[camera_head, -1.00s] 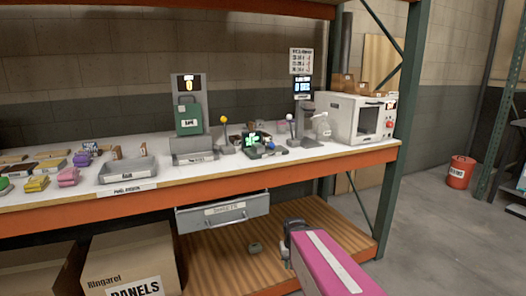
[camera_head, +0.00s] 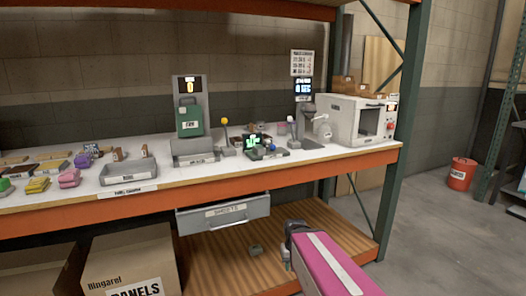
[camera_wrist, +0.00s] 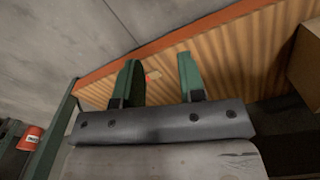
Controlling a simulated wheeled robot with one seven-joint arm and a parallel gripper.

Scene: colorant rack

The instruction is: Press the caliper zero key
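A small dark device with a lit green display (camera_head: 252,142) and a blue knob (camera_head: 271,148) stands on the bench. I cannot tell for certain whether it is the caliper, and no zero key can be made out at this size. My gripper (camera_wrist: 158,72) is open and empty in the wrist view, its two green fingers apart over the wooden lower shelf. In the head view my gripper (camera_head: 288,258) is small, partly hidden by my pink arm link, below bench height and well away from the device.
A grey stand with a green canister (camera_head: 190,115) is left of the device. A stand with a blue display (camera_head: 303,88) and a white oven-like box (camera_head: 350,118) are to the right. An open drawer (camera_head: 224,212) juts out below the bench.

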